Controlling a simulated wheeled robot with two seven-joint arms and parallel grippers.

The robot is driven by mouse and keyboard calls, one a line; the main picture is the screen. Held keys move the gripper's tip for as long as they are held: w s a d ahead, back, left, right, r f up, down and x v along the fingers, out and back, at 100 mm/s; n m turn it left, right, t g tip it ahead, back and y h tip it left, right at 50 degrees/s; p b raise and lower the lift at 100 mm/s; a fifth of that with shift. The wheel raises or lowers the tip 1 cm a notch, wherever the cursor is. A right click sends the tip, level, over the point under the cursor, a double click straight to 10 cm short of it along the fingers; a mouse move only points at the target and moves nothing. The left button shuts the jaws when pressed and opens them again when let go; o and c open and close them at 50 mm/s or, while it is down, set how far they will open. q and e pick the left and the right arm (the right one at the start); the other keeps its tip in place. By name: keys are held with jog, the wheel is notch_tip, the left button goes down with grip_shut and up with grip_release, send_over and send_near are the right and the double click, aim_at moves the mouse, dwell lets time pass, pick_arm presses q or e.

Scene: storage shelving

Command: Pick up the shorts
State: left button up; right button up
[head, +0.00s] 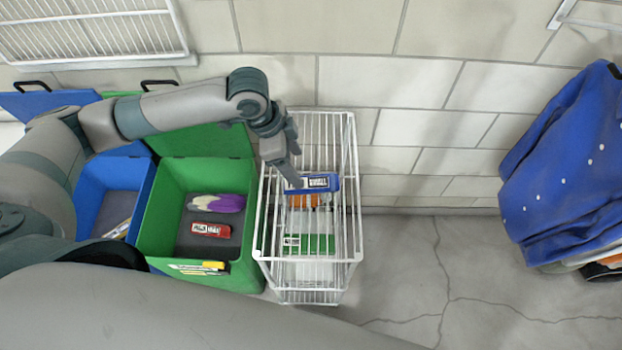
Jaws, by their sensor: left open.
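A blue cloth garment with white dots (575,165) hangs in a draped bundle at the right edge; I cannot tell whether it is the shorts. A folded purple and white item (217,203) lies in the green bin (150,212), and its kind is also unclear. My left gripper (292,176) is open and points down over the white wire basket, close to a blue box with a white label (318,184). I cannot tell whether it touches the box. It is well away from the blue garment. My right gripper is not in view.
The white wire basket (357,220) holds several small boxes, including a green one (308,244). A red box (210,230) lies in the green bin. A blue bin (82,200) stands left of it. A tiled wall stands behind.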

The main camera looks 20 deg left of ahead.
aim_at(309, 179)
pick_arm(q)
jog(key=shift+p+x, duration=0.3)
jog(key=shift+x, duration=1.5)
jog(key=shift+w+d+f+p, duration=0.1)
jog(key=shift+d+f+p, duration=0.2)
jog(key=shift+p, duration=0.1)
jog(key=x, duration=0.1)
jog(key=p+x, duration=0.1)
jog(key=x, duration=0.1)
jog(key=shift+w+d+r, duration=0.1)
jog(key=shift+w+d, duration=0.05)
jog(key=shift+w, duration=0.05)
jog(key=shift+d+f+p, duration=0.15)
jog(key=shift+f+p, duration=0.2)
jog(key=shift+f, duration=0.35)
jog(key=shift+w, duration=0.1)
jog(key=c, duration=1.2)
jog(key=shift+c, duration=0.2)
